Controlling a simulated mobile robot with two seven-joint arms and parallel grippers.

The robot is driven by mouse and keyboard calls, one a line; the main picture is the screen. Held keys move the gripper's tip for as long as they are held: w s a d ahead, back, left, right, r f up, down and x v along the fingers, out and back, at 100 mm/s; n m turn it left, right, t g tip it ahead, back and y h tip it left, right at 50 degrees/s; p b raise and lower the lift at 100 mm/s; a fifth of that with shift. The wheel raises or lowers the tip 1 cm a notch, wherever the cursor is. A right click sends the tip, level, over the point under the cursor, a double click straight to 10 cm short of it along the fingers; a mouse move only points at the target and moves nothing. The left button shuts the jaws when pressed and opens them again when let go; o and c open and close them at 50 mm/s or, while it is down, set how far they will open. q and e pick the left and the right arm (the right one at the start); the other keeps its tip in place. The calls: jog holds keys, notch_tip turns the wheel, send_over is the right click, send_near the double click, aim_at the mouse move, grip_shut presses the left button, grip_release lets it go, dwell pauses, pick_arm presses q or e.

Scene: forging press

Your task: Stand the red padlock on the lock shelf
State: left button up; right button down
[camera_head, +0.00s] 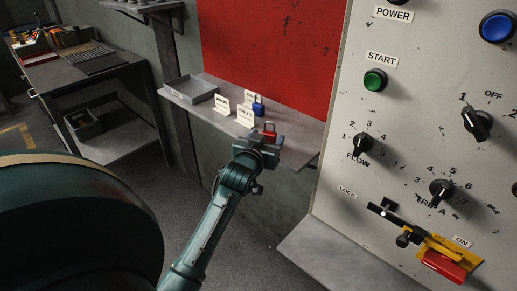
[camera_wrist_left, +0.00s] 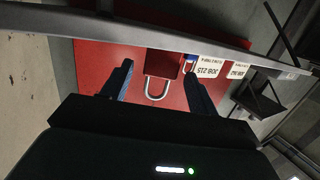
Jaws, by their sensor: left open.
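The red padlock (camera_head: 269,129) is upright, shackle up, at the front of the grey lock shelf (camera_head: 210,112). My left gripper (camera_head: 265,143) is in front of it and hides its lower part. In the left wrist view, which is upside down, the padlock's body (camera_wrist_left: 164,64) appears to meet the shelf edge (camera_wrist_left: 120,26). Its steel shackle shows between the two open, spread fingers (camera_wrist_left: 159,78). Gaps show between the shackle and both fingers. My right gripper is not in view.
A blue padlock (camera_head: 258,107) and white label cards (camera_head: 245,115) stand behind on the shelf. A grey tray (camera_head: 191,90) sits at its left end. The control panel (camera_head: 410,120), with knobs and a yellow and red lever switch (camera_head: 446,259), stands close on the right.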

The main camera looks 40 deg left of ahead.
pick_arm(q)
jog(key=v, duration=1.1)
jog(key=shift+b, duration=0.3)
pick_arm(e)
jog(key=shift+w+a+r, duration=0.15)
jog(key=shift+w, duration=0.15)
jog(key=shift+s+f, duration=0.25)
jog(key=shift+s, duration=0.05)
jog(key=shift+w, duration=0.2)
